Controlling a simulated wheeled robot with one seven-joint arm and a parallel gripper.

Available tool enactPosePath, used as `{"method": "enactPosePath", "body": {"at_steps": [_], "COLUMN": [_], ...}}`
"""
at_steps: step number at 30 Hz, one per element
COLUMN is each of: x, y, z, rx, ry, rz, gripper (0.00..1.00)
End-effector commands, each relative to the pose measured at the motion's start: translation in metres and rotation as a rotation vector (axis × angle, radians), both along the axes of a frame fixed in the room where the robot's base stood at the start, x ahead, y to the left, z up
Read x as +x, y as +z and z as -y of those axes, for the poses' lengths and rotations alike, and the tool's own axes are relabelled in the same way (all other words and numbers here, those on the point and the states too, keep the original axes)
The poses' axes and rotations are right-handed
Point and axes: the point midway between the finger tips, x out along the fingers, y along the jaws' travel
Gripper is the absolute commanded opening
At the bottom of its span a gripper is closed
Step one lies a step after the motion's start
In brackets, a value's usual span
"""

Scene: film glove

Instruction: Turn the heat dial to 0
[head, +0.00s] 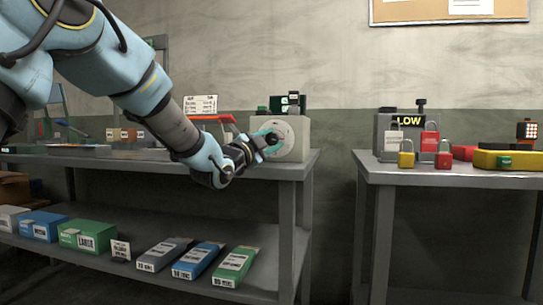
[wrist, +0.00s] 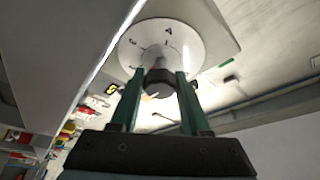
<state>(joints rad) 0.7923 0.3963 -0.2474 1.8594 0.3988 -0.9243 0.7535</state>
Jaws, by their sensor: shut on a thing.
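The heat dial is a dark round knob (wrist: 159,84) in front of a white round plate (wrist: 190,45) with black marks. A "4" shows near the plate's top in the wrist view; the other marks are hard to read. The plate is on the front of a pale box (head: 304,140) at the right end of the left bench. My gripper (head: 262,141) reaches it from the left in the head view. Its two green fingers stand on either side of the knob and are shut on it. The knob's exact setting cannot be read.
The left bench (head: 330,160) carries a red-handled item (head: 213,119) and a sign (head: 200,104) behind my arm. Boxes (head: 95,236) sit on its lower shelf. A gap separates it from the right bench (head: 440,177), which holds padlocks (head: 406,159) and a "LOW" display (head: 408,121).

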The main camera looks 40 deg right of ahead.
Motion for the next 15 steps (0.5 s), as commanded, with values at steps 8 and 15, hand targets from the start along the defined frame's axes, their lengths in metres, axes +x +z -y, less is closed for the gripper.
{"method": "enactPosePath", "body": {"at_steps": [8,15], "x": [0.0002,-0.0005], "y": [-0.0083,-0.0074], "z": [-0.0001,0.0003], "rx": [-0.140,-0.263], "ry": [0.001,0.001], "rz": [-0.221,-0.413], "gripper": [0.00,0.00]}}
